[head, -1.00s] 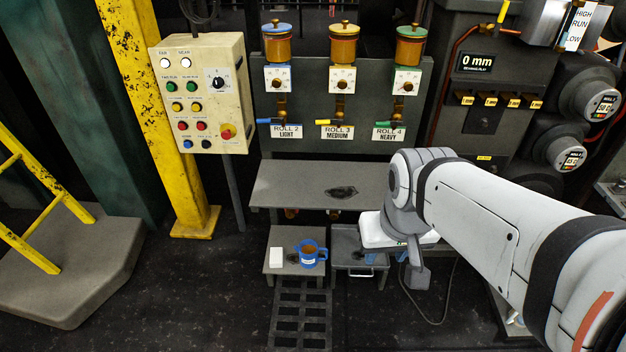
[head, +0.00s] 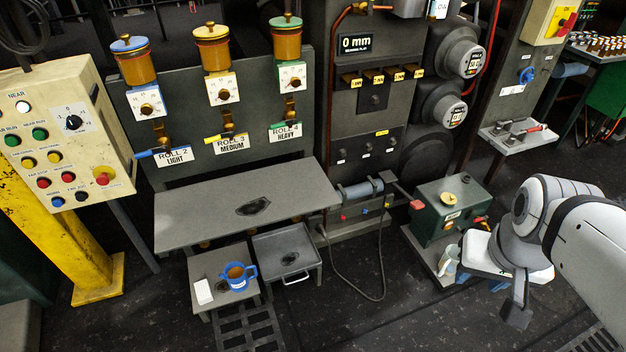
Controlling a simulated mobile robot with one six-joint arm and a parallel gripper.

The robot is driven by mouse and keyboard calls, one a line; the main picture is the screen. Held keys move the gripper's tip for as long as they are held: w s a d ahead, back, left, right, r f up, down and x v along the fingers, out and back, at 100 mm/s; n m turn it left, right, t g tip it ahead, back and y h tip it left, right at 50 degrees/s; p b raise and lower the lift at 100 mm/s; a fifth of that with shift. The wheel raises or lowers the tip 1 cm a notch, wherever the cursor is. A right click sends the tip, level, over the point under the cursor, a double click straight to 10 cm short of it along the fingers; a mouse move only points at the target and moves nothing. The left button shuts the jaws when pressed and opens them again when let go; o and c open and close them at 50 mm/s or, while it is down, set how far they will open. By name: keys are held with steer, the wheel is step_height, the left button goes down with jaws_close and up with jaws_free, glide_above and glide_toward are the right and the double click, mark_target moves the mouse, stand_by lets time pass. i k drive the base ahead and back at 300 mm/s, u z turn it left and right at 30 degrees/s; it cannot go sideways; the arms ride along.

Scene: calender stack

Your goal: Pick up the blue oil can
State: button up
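I cannot make out a blue oil can for certain in the head view. A blue mug-shaped vessel (head: 238,284) with a handle, a pale label and brown contents stands upright on a small low grey stand (head: 212,264), lower left of centre. My arm comes in from the right edge, and its end hangs low at the right, well apart from this vessel. The fingers of my gripper are not distinguishable, so I cannot tell whether it is open or shut. Part of the floor and shelf behind my arm is hidden.
A white block (head: 203,291) lies beside the blue vessel. A grey bench (head: 190,215) stands behind, and a low tray table (head: 268,243) to the right. A green box (head: 447,212) and a pale jug (head: 448,262) are left of my arm. A cable (head: 347,285) lies on the floor.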

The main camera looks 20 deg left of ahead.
mark_target(235, 273)
steer(key=z, duration=1.5)
steer(key=k, duration=2.4)
steer(key=u, duration=2.1)
steer(key=i, duration=1.15)
steer(key=u, duration=0.05)
